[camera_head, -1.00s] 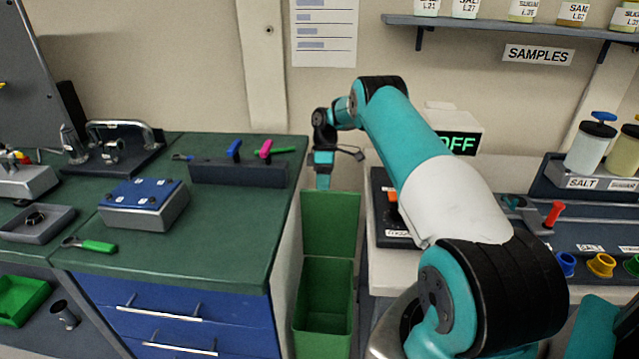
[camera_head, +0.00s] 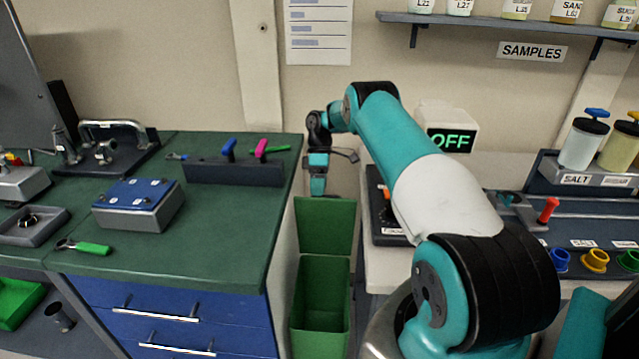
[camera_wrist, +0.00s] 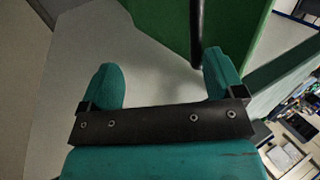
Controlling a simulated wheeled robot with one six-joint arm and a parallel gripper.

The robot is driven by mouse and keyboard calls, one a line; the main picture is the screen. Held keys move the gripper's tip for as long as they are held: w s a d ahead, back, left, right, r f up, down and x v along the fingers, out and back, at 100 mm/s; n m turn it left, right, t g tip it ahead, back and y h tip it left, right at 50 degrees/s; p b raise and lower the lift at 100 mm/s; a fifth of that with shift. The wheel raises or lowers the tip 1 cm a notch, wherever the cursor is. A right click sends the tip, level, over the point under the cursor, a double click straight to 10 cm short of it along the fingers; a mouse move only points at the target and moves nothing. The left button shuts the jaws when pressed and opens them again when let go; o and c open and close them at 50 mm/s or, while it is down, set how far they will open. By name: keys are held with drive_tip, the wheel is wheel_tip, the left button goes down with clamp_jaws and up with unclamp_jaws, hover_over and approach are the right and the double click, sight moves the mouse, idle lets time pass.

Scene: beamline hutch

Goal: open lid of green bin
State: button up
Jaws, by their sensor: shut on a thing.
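The green bin (camera_head: 320,308) stands on the floor in the gap between the green-topped bench and the white counter. Its lid (camera_head: 325,226) is raised at the back, and the bin's opening shows below it. My gripper (camera_head: 318,188) is at the lid's top edge. In the wrist view, my gripper's two teal fingers (camera_wrist: 160,78) show with a gap between them. The green lid panel (camera_wrist: 225,30) and a dark rod (camera_wrist: 197,35) lie by the right finger. The exact contact with the lid is hard to see.
The green-topped bench (camera_head: 215,245) with blue drawers is close on the bin's left. The white counter (camera_head: 385,258) is close on its right. A rack with tools (camera_head: 235,172) sits near the bench edge. The wall is behind the bin.

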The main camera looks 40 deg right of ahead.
drive_tip(key=shift+o, duration=0.5)
drive_tip(key=shift+x, duration=0.85)
drive_tip(key=shift+w, duration=0.1)
drive_tip(key=shift+r, duration=0.3)
drive_tip(key=shift+c, duration=0.7)
wheel_tip(320, 180, up, 3)
drive_tip(key=shift+w+d+f+p, duration=0.1)
drive_tip(key=shift+w+d+p, duration=0.05)
drive_tip(key=shift+p, duration=0.5)
drive_tip(key=c, duration=0.6)
drive_tip(key=shift+o, duration=0.2)
wheel_tip(320, 180, up, 18)
drive_tip(key=p, duration=1.5)
drive_tip(key=shift+p, duration=0.35)
drive_tip(key=shift+d, duration=0.1)
